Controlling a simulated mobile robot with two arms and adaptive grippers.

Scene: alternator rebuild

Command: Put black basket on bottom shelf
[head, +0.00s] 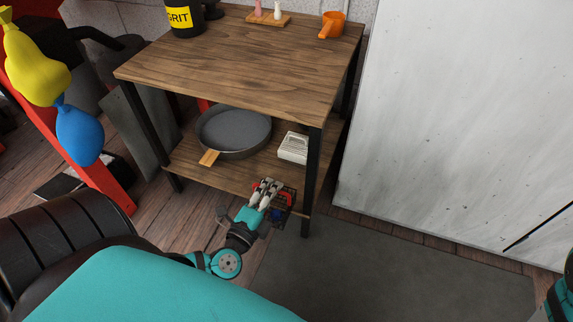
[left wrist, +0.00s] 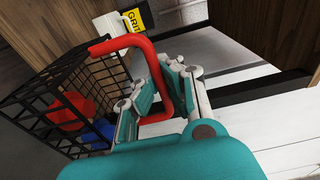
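The black basket (head: 278,214) is a small wire-mesh basket with a red handle. It hangs at the front edge of the bottom shelf (head: 230,180), near the right front leg, mostly hidden behind my left gripper (head: 266,192). In the left wrist view the basket (left wrist: 45,118) shows tilted, with a red item and a blue item inside. The fingers of my left gripper (left wrist: 160,92) lie on both sides of the red handle and appear closed on it. I cannot tell whether the basket touches the shelf. My right gripper is out of view.
On the bottom shelf stand a grey pan (head: 234,130) with a wooden handle and a small white box (head: 293,148). The wooden tabletop (head: 240,55) is above, with black legs. A white panel (head: 460,110) stands at right.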

